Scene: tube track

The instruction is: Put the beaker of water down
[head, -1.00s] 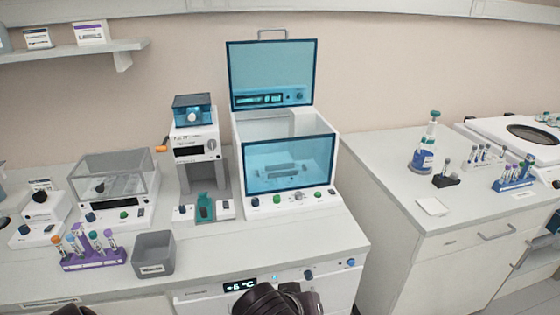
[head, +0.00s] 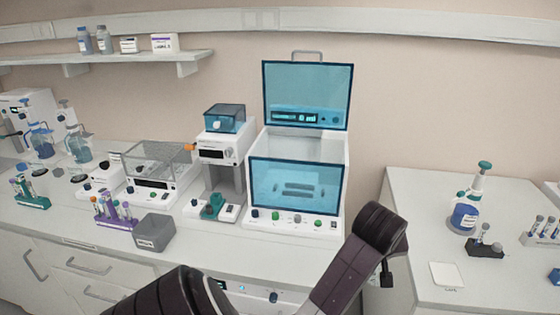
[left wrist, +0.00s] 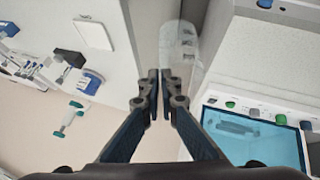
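In the left wrist view my left gripper (left wrist: 163,97) has its two dark fingers close together, with a clear, faint beaker (left wrist: 181,45) at their tips. The fingers appear shut on the beaker's wall. The beaker is held in front of the gap between the two benches. Its water is too faint to make out. In the head view dark arm links of mine show at the bottom, but neither gripper and no held beaker can be seen there.
The left bench carries a machine with a raised blue lid (head: 307,95), a grey bin (head: 154,233) and a purple tube rack (head: 116,218). The right bench has a wash bottle (head: 466,213), a dark tube holder (head: 485,247) and a white square pad (head: 448,274), with bare top around the pad.

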